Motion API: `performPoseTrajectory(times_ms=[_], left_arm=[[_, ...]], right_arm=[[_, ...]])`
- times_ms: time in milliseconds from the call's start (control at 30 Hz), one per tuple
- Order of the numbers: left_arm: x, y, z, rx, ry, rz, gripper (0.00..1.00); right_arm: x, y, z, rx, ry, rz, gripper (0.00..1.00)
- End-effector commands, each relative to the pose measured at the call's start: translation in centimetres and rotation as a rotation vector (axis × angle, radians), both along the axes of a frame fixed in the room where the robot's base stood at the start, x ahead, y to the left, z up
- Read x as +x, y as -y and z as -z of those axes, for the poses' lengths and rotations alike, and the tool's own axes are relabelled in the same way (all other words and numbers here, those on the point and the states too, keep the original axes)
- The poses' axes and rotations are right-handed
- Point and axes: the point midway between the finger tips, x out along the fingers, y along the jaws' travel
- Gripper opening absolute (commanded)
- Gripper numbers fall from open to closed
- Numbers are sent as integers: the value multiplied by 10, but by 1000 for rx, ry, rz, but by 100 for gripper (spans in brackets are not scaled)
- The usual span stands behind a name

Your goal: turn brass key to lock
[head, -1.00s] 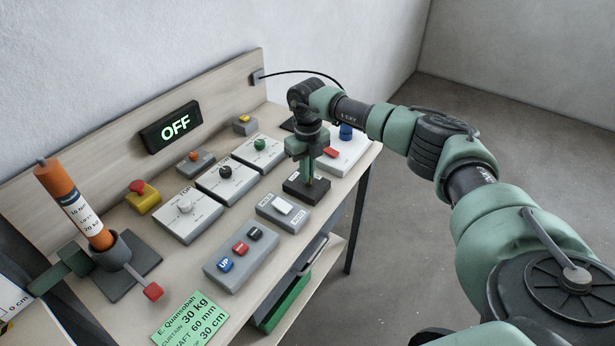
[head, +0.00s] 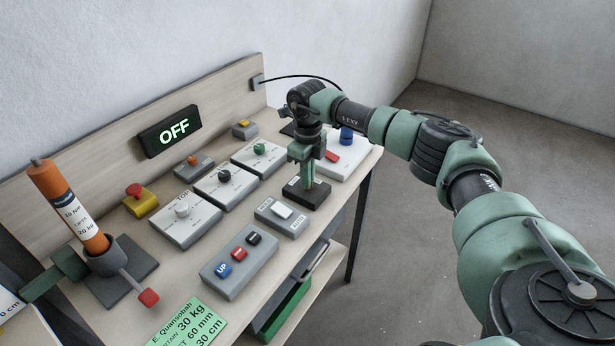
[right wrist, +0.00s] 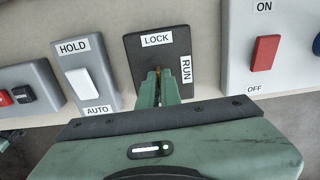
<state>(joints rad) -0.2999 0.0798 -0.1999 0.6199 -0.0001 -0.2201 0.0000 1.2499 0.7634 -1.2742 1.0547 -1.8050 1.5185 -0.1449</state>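The key switch is a black box (head: 321,196), marked LOCK and RUN in the right wrist view (right wrist: 134,62). My right gripper (head: 308,187) reaches straight down onto it from above. In the right wrist view its two green fingers (right wrist: 158,84) stand close together over the middle of the box, below the LOCK label. A small bit of the brass key (right wrist: 158,71) shows between the fingertips. The fingers look closed on the key and hide most of it, so its exact angle is hard to see. My left gripper is not in view.
Beside the box are a HOLD/AUTO rocker (head: 283,212) and a white panel with a red ON/OFF switch (head: 353,152). A three-button box (head: 238,264) and dial panels stand nearby. The display (head: 169,131) reads OFF. An orange tube (head: 69,208) leans at the left.

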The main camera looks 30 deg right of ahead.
Motion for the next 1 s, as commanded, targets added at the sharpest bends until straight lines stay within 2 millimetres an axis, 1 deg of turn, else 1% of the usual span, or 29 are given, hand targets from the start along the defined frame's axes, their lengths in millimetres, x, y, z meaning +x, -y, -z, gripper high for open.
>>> performPoseTrajectory(times_ms=[167, 200, 233, 267, 533, 633, 767, 900, 1000], left_arm=[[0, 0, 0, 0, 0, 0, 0], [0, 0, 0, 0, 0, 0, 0], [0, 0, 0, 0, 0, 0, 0], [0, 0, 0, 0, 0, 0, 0], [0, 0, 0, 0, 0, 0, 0], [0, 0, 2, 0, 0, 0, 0], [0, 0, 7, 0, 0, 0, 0], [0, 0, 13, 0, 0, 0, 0], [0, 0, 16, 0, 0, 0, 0]], right_arm=[[0, 0, -1, 0, 2, -2, 0], [0, 0, -1, 0, 2, -1, 16], [1, 0, -1, 0, 2, -1, 24], [0, 0, -1, 0, 2, -1, 26], [0, 0, -1, -1, 1, 0, 26], [1, 0, -5, 0, 3, 0, 26], [2, 1, -23, 1, 6, 0, 26], [1, 1, -47, -1, 6, 1, 26], [1, 0, -62, 0, 5, 1, 26]])
